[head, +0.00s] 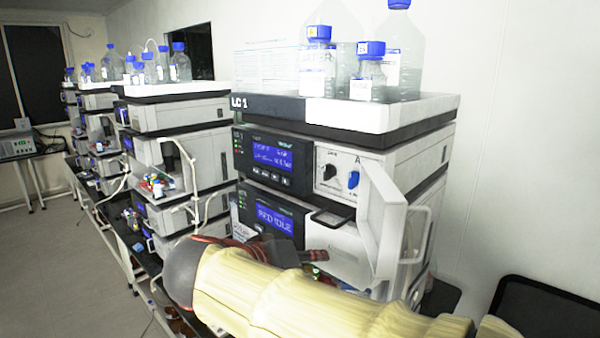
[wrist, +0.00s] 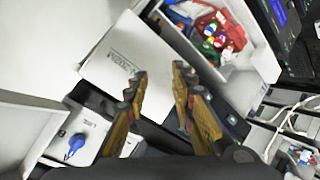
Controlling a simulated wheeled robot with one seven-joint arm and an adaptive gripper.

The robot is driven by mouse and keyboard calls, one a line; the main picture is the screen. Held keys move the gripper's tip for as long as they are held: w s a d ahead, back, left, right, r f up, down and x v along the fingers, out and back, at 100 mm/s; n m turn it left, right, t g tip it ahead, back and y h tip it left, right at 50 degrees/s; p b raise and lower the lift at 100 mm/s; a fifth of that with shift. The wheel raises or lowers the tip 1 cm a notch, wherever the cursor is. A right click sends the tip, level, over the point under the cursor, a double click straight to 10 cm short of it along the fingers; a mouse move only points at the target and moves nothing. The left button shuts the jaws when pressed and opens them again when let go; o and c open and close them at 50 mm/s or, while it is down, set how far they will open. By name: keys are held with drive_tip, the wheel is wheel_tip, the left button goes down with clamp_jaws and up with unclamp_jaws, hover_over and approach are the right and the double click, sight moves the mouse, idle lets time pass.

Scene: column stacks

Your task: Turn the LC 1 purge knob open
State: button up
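The LC 1 stack (head: 345,140) stands at the right in the head view. Its upper module has a blue screen and a pale panel with a black knob (head: 329,171) and a blue knob (head: 353,179); their labels are too small to read surely. The blue knob also shows at the lower left in the wrist view (wrist: 76,143). My gripper (wrist: 160,75) is open, its two fingers apart with nothing between them. In the head view my gripper (head: 315,257) is in front of the lower modules, below the knobs and apart from them.
A white door (head: 384,235) stands swung open beside the knob panel, close to it. A black handle (head: 332,216) juts out below the panel. Bottles (head: 319,60) stand on the top tray. Other stacks (head: 180,130) line the left. A compartment with coloured caps (wrist: 217,35) is open.

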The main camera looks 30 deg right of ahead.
drive_tip(key=w+a+r+m+t+h, duration=0.1)
drive_tip(key=w+a+r+m+h, duration=0.15)
drive_tip(key=w+r, duration=0.35)
drive_tip(key=m+h, duration=0.4)
drive_tip(key=m, duration=0.3)
approach(325, 172)
drive_tip(key=d, duration=0.1)
drive_tip(key=shift+y, duration=0.25)
drive_tip(key=shift+r+p+x, duration=0.2)
drive_tip(key=shift+p+x, duration=0.45)
drive_tip(key=shift+x, duration=3.5)
drive_tip(key=shift+w, duration=0.15)
drive_tip(key=shift+c, duration=0.8)
clamp_jaws()
